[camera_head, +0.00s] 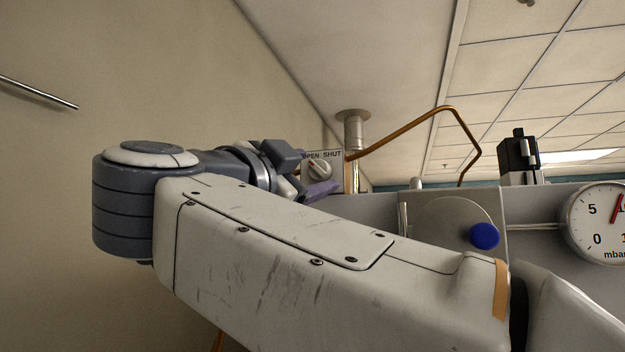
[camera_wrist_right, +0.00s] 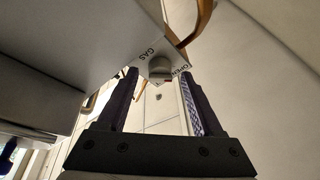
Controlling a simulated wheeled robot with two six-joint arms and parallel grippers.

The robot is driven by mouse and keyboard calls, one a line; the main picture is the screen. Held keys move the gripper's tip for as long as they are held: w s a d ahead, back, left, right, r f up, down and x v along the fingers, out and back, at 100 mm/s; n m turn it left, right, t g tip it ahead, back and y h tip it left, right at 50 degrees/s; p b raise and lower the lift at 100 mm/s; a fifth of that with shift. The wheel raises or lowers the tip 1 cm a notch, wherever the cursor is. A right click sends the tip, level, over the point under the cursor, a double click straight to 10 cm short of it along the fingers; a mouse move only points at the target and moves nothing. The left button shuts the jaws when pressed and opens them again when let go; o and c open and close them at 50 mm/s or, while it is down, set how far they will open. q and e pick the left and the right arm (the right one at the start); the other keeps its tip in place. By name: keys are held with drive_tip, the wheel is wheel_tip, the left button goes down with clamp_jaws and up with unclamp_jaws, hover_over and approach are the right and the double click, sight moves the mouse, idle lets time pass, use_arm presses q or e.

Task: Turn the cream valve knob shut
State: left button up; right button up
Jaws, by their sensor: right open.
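The cream valve knob (camera_head: 319,170) sits on a small grey plate marked OPEN and SHUT; part of the word OPEN is hidden behind my gripper. The knob carries a red mark that seems to point up and left, towards OPEN. My right gripper (camera_head: 302,173) is open, its fingers just left of and below the knob. In the right wrist view the knob (camera_wrist_right: 160,67) shows between and just beyond the two fingertips (camera_wrist_right: 159,75). I see a gap around it and cannot tell of any contact. My left gripper is not in view.
A copper pipe (camera_head: 405,126) rises right of the plate, near a metal post (camera_head: 353,135). A grey panel holds a blue knob (camera_head: 484,236) and a mbar dial (camera_head: 603,222). A black-topped device (camera_head: 518,155) stands behind. A wall (camera_head: 180,90) is at left.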

drive_tip(key=shift+w+d+r, duration=0.1)
drive_tip(key=shift+w+d, duration=0.05)
drive_tip(key=shift+w, duration=0.15)
clamp_jaws()
drive_tip(key=shift+m, duration=0.4)
drive_tip(key=m+g, duration=0.1)
drive_tip(key=m, duration=0.2)
drive_tip(key=shift+h, duration=0.4)
drive_tip(key=shift+a+m+g, duration=0.2)
drive_tip(key=shift+m+g, duration=0.8)
drive_tip(key=shift+m, duration=1.2)
